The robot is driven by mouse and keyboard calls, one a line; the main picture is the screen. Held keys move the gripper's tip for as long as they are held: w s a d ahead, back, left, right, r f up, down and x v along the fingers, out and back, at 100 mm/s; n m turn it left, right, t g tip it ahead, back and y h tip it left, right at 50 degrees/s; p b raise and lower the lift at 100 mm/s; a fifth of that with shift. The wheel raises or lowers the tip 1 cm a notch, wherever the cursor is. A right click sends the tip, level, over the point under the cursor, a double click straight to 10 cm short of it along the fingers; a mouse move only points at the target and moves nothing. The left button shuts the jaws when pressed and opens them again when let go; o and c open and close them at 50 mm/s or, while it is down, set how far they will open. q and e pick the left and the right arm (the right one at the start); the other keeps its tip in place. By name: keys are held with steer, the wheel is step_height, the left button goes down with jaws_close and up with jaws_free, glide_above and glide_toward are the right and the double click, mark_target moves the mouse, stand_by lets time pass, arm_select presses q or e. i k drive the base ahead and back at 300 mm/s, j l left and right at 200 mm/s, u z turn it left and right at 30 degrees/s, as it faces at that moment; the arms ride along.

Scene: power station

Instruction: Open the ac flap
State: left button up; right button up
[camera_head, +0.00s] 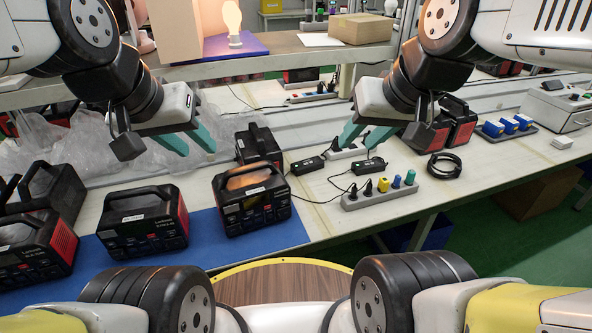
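A black and red power station (252,200) with a top handle stands on the blue mat (205,244), near its right end. Its front carries small panels and labels; I cannot pick out the AC flap at this size. My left gripper (199,152), with teal fingers, is open and empty, above and to the left of this power station. My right gripper (354,146) is open and empty to the right of it, above the black power adapters. Neither gripper visibly touches a power station.
More power stations (143,222) stand at the left, with others behind. A power strip (379,194) with plugs, adapters (355,167) with cables, and a coiled cable (443,165) lie right. A shelf (285,50) with a lit bulb (233,22) spans the back. Plastic wrap lies left.

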mark_target(52, 272)
steer(key=k+u, duration=0.15)
steer(key=u, duration=1.85)
